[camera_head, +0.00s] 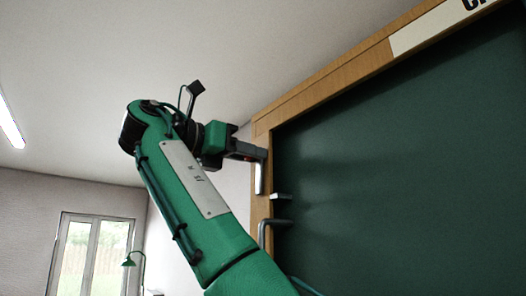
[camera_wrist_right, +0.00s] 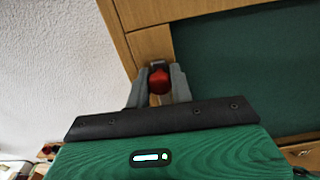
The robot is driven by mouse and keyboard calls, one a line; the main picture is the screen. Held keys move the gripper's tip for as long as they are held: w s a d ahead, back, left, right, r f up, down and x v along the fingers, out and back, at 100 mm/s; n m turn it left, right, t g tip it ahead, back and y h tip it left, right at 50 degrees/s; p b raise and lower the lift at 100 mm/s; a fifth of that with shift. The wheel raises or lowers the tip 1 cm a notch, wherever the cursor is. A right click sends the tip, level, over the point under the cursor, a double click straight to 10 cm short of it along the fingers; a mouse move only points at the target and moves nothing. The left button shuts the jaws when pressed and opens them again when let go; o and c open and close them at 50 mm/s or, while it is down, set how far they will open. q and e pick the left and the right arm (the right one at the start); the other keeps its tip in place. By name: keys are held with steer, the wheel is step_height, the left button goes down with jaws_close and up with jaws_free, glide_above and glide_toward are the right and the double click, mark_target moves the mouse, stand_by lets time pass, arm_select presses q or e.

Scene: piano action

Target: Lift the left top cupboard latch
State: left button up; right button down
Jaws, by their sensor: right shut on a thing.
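The cupboard's wooden frame (camera_head: 262,130) surrounds a dark green panel (camera_head: 400,150) at the right of the head view. My right gripper (camera_head: 258,166) reaches the left edge of this frame near its upper corner. In the right wrist view, the two grey fingers of the right gripper (camera_wrist_right: 159,84) are shut on a small red-ended latch (camera_wrist_right: 159,79) at the wooden frame's corner. The fingers hide the latch in the head view. My left gripper is not in view.
Below the gripper, a grey metal piece (camera_head: 281,196) and a bent grey handle (camera_head: 264,236) stick out from the frame's left side. A white sign (camera_head: 430,27) is on the top rail. A window (camera_head: 92,255) and green lamp (camera_head: 135,262) are far left.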

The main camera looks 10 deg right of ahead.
stand_by(0.4)
steer(key=c, duration=1.3)
jaws_free()
steer(key=shift+w, duration=0.1)
steer(key=shift+d, duration=0.1)
